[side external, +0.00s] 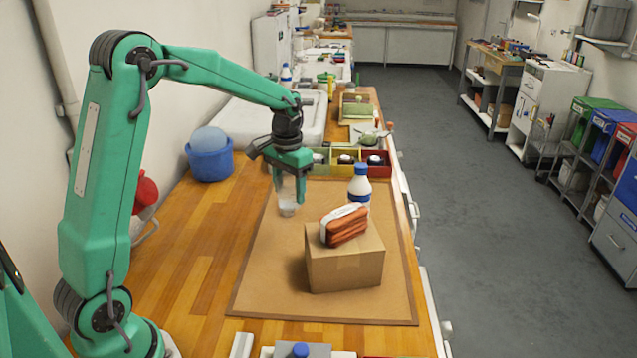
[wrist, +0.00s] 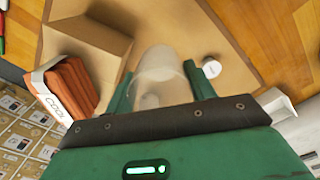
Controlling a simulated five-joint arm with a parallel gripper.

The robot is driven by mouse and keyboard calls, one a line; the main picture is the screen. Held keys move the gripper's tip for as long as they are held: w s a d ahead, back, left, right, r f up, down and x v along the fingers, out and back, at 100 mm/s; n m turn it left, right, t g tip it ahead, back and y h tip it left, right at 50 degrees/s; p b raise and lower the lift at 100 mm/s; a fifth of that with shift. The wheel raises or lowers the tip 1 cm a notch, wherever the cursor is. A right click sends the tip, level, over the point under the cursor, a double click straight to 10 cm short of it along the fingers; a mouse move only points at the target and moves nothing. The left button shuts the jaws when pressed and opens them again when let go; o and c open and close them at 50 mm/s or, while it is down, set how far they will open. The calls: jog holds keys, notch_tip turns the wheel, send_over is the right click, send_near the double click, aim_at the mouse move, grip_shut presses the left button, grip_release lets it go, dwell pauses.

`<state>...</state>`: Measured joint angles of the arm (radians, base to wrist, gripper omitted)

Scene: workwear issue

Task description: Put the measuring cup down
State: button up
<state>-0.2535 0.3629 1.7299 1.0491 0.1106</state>
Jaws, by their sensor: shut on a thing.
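My gripper (side external: 289,192) is shut on the clear measuring cup (side external: 287,207), near the back left of the brown mat (side external: 270,275). The cup hangs down between the fingers and looks roughly upright. In the wrist view, the see-through cup (wrist: 158,75) sits between the two green fingers of my gripper (wrist: 158,82). I cannot tell whether its base touches the mat.
A cardboard box (side external: 345,272) carries an orange packet (side external: 345,228) to the cup's front right. A white bottle with a blue cap (side external: 359,187) stands behind the box. Coloured bins (side external: 342,168) line the back. The mat's front left is clear.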

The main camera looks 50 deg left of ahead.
jog(key=d+r+m, duration=0.1)
jog(key=d+r, duration=0.8)
jog(key=d, duration=0.2)
jog(key=shift+w+d+r+m, duration=0.2)
jog(key=shift+d+r+m, duration=0.1)
jog(key=shift+a, duration=0.15)
jog(key=a+f+n, duration=0.1)
jog(key=a+n, duration=0.2)
jog(key=w+a+f+n, duration=0.1)
jog(key=a+n, duration=0.2)
jog(key=a+f+n, duration=0.2)
jog(key=a+n, duration=0.1)
jog(key=shift+w, duration=0.15)
jog(key=shift+f, duration=0.1)
jog(key=shift+f, duration=0.1)
send_over(303, 247)
notch_tip(303, 247, down, 18)
jog(key=shift+r, duration=0.1)
dwell(0.4)
